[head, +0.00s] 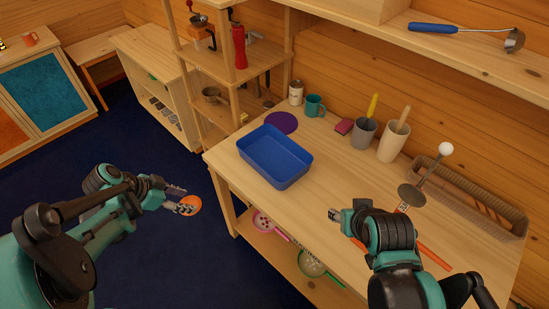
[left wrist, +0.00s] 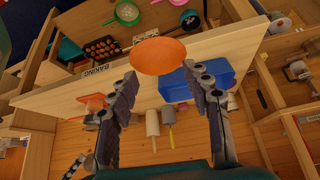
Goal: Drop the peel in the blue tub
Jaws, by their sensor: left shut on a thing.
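The peel (head: 191,205) is a round orange piece at the tips of my left gripper (head: 182,200). That gripper is shut on it and holds it over the dark blue floor, left of the table. In the left wrist view the peel (left wrist: 158,56) shows at the ends of the fingers (left wrist: 165,85). The blue tub (head: 275,157) is open, rectangular and empty, on the table's left part, apart from the peel and to its upper right. In the left wrist view the tub (left wrist: 178,90) is partly hidden by a finger. My right gripper (head: 337,214) is over the table's front; its jaws are unclear.
The wooden table (head: 325,165) also holds a purple disc (head: 281,123), a teal mug (head: 315,106), two pots with handles sticking up, and a long woven basket (head: 480,205). Colanders (head: 268,226) stand on the shelf below. A wooden rack (head: 215,75) rises behind the tub.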

